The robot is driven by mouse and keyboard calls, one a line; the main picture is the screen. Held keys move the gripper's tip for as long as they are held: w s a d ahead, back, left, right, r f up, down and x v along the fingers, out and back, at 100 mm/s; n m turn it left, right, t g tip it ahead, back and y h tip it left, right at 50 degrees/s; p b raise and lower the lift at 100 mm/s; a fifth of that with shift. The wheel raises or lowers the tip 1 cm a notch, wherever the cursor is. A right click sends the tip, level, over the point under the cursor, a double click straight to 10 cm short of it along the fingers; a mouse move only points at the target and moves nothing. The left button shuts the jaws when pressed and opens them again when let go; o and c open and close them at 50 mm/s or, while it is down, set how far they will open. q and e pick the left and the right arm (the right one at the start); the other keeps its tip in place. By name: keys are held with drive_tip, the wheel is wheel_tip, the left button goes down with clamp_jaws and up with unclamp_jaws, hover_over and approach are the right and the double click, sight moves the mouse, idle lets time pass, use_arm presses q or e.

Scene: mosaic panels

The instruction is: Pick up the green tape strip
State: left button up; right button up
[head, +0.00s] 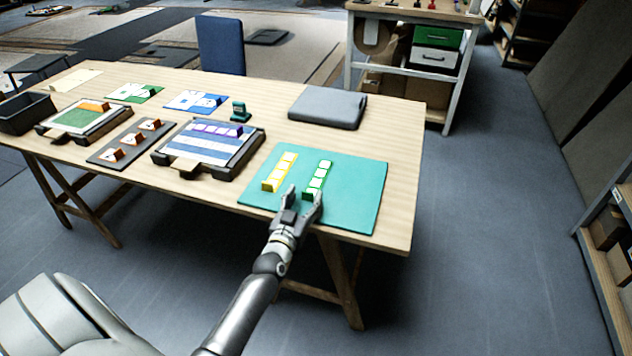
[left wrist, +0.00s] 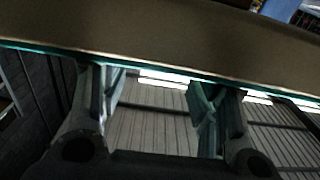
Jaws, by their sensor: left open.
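The green tape strip (head: 318,176), a row of white-topped tiles with green sides, lies on the teal mat (head: 353,192) near the table's front right. A similar yellow strip (head: 279,172) lies to its left. My left gripper (head: 305,192) is open at the near edge of the mat, its fingers close to the near end of the green strip. Whether it touches the strip I cannot tell. In the left wrist view, the open fingers (left wrist: 158,108) sit by the table's edge with nothing between them; the strip does not show. My right gripper is not in view.
The wooden table (head: 402,150) also holds panel trays (head: 255,137), a dark rack of small pieces (head: 107,154), a grey folded pad (head: 327,107) and a small teal device (head: 240,110). A black bin (head: 26,113) stands at the far left. The table's right edge is clear.

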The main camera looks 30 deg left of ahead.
use_arm(q)
drive_tip(key=shift+x, duration=1.5)
drive_tip(key=shift+s+d, duration=0.1)
drive_tip(key=shift+c, duration=0.5)
drive_tip(key=c, duration=0.5)
drive_tip(key=shift+c, duration=0.3)
